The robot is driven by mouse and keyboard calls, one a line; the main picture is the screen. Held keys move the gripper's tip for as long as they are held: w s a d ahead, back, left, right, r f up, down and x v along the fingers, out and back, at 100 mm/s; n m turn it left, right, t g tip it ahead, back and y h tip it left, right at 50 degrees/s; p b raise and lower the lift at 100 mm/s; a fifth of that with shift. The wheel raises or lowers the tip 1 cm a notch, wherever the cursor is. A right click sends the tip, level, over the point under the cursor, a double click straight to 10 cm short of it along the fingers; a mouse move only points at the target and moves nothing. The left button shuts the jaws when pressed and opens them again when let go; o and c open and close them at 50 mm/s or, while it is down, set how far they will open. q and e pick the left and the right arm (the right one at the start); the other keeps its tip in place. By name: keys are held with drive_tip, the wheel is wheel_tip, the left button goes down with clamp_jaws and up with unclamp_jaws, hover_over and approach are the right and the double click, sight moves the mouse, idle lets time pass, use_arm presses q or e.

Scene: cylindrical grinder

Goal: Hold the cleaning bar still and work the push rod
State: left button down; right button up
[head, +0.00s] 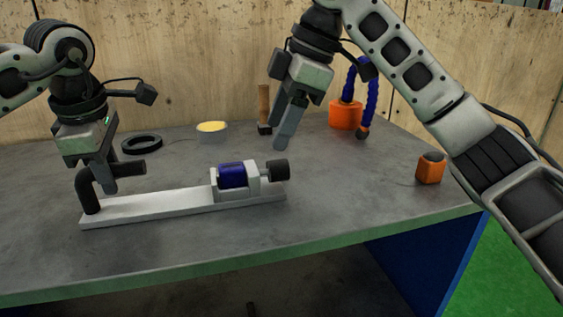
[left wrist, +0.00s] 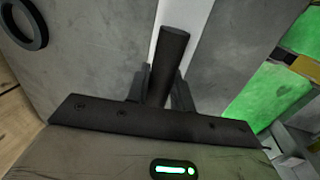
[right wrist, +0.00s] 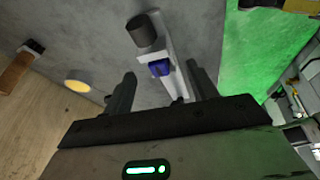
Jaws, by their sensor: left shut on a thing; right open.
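The cleaning bar (head: 150,206) is a long pale bar lying on the grey table, with a black bent handle (head: 131,168) at its left end. My left gripper (head: 98,187) is shut on this handle; in the left wrist view the handle (left wrist: 167,62) stands between the fingers. At the bar's right end a blue cylinder (head: 233,176) sits in a pale bracket. A black knob (head: 279,169), apparently the push rod's end, sticks out to the right. My right gripper (head: 279,139) is open and empty above and behind the knob. The right wrist view shows the knob (right wrist: 146,32) beyond the fingers.
Behind the bar are a black ring (head: 142,144), a dish with yellow contents (head: 212,131) and a wooden-handled tool (head: 264,105). An orange base with a blue hose (head: 345,115) stands at the back right. The table's front is clear.

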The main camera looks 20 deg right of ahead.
drive_tip(key=n, duration=0.2)
approach(283, 161)
drive_tip(key=r, duration=0.1)
drive_tip(key=x, duration=1.1)
drive_tip(key=shift+f, duration=0.25)
drive_tip(key=shift+d, duration=0.1)
clamp_jaws()
drive_tip(key=d, duration=0.4)
drive_tip(key=shift+d, duration=0.3)
unclamp_jaws()
drive_tip(key=shift+a, duration=0.1)
drive_tip(key=shift+r, duration=0.1)
